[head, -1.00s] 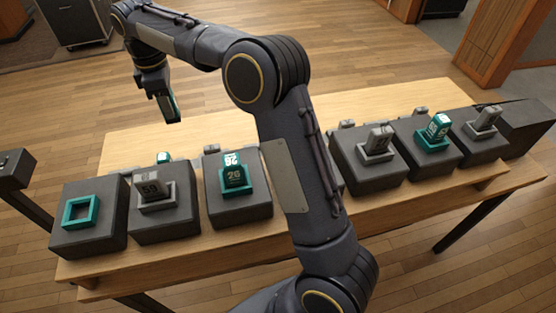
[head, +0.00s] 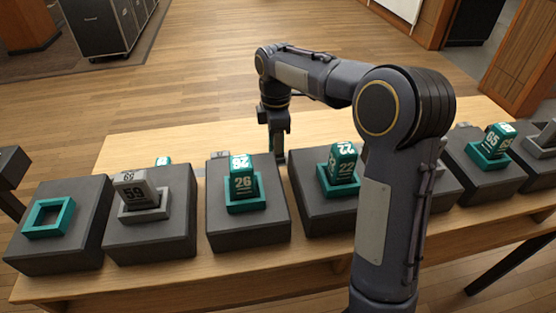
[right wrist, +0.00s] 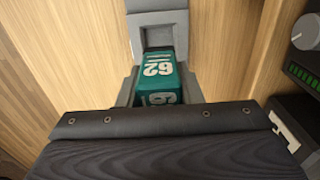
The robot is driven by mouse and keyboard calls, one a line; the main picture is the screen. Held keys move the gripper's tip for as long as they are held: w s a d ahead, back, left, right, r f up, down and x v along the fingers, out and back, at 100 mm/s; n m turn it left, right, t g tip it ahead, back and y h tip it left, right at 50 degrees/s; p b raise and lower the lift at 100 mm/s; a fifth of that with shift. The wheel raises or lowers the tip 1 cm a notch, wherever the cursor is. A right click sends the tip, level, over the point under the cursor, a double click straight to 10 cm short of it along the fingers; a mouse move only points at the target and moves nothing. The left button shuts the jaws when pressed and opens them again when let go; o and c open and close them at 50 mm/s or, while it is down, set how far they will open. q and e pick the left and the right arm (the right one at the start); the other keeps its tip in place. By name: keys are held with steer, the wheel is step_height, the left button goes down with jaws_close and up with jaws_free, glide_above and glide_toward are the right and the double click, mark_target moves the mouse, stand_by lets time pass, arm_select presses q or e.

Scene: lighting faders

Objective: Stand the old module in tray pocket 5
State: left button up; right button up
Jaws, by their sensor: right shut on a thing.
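My right gripper (head: 277,152) hangs over the back part of the table, fingers pointing down. It is shut on a teal module with white numbers, which reads 62 in the right wrist view (right wrist: 160,78). In that view a grey square frame (right wrist: 160,22) lies just beyond the module. I cannot tell whether the two touch. In the head view the gripper hides most of the module. No tray pocket number is readable. My left gripper is not in view.
On the wooden table (head: 120,262), dark blocks carry modules: grey 59 (head: 131,189), teal 26 (head: 243,185), teal 22 (head: 338,165), teal 65 (head: 491,143). The far-left block has an empty teal frame (head: 48,218). My right arm hides part of the row. Dark equipment with a knob (right wrist: 304,32) stands beside the gripper.

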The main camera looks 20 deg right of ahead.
steer(key=shift+s+d+f, duration=0.1)
steer(key=shift+d+f, duration=0.05)
steer(key=shift+f, duration=0.5)
steer(key=shift+f+b, duration=0.45)
steer(key=shift+f, duration=1.6)
steer(key=shift+f, duration=0.2)
steer(key=o, duration=1)
steer(key=shift+r, duration=0.1)
step_height(320, 180, up, 12)
steer(key=shift+r+p, duration=0.1)
steer(key=shift+p, duration=1.15)
